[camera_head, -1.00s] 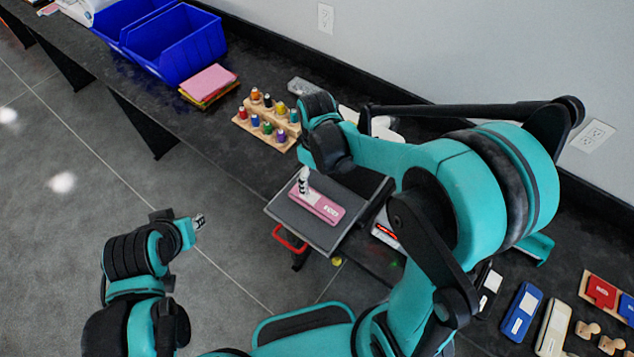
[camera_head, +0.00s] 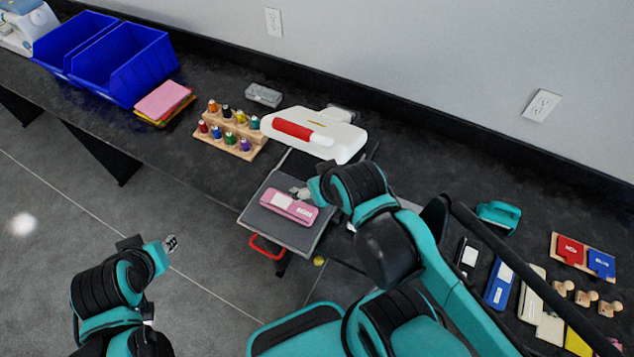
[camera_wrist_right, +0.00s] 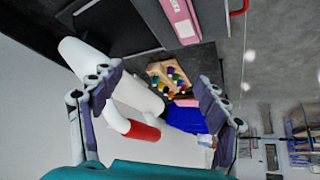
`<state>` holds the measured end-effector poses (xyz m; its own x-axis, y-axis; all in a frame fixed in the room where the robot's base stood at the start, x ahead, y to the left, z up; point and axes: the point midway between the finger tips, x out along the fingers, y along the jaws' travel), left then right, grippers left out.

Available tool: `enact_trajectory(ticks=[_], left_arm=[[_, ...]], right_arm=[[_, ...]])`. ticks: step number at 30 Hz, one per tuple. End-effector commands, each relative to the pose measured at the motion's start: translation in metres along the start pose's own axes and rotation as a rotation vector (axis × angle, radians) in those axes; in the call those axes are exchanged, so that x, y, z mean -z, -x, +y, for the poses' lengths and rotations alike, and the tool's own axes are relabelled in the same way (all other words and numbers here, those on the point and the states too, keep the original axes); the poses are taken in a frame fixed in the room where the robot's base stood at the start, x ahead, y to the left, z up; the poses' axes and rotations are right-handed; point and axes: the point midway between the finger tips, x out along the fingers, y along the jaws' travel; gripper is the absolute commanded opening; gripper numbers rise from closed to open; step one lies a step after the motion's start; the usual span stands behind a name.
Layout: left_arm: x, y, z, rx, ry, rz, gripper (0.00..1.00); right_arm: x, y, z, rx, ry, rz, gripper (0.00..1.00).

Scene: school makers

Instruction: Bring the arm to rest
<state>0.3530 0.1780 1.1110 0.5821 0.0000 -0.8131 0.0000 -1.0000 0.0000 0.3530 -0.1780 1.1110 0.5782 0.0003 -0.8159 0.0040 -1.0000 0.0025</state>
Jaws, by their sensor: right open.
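My right gripper (camera_head: 302,192) hangs above the right part of the grey tray, close to the pink box with a white label (camera_head: 289,206); I cannot tell from the head view whether they touch. In the right wrist view its fingers (camera_wrist_right: 160,115) are spread wide with nothing between them, and the pink box (camera_wrist_right: 184,20) lies beyond them at the top. My right arm reaches in from the lower right. My left gripper (camera_head: 171,243) is over the floor at the lower left, away from the counter; its fingers are too small to read.
A white device with a red handle (camera_head: 340,139) stands behind the grey tray (camera_head: 262,222). A wooden rack of small bottles (camera_head: 240,152), pink and yellow sheets (camera_head: 162,102) and blue bins (camera_head: 135,73) are to the left. Stamps (camera_head: 585,297) and coloured boxes (camera_head: 498,285) lie at the right.

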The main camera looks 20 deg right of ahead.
Motion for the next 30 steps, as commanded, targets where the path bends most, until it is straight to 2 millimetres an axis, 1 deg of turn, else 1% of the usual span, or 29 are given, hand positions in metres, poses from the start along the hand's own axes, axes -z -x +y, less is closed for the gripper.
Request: enact_trajectory(ticks=[8, 11, 14, 18, 21, 23, 30], left_arm=[[0.000, 0.000, 0.000, 0.000, 0.000, 0.000, 0.31], [-0.002, -0.004, 0.000, 0.000, 0.000, 0.000, 0.31], [-0.011, -0.016, 0.000, 0.000, 0.000, 0.000, 0.31], [-0.030, -0.042, 0.000, 0.000, 0.000, 0.000, 0.31], [-0.040, -0.056, 0.000, 0.000, 0.000, 0.000, 0.31], [-0.042, -0.058, 0.000, 0.000, 0.000, 0.000, 0.31], [-0.039, -0.054, 0.000, 0.000, 0.000, 0.000, 0.31]], right_arm=[[0.000, 0.001, 0.000, -0.001, -0.007, 0.006, 0.75], [-0.003, -0.003, 0.000, -0.001, -0.006, 0.006, 0.75], [-0.012, -0.016, 0.000, 0.000, -0.005, 0.005, 0.75], [-0.031, -0.042, 0.000, 0.000, -0.005, 0.005, 0.75], [-0.041, -0.056, 0.000, 0.000, -0.005, 0.005, 0.75], [-0.042, -0.058, 0.000, 0.000, -0.005, 0.005, 0.75], [-0.039, -0.054, 0.000, 0.000, -0.005, 0.005, 0.75]])
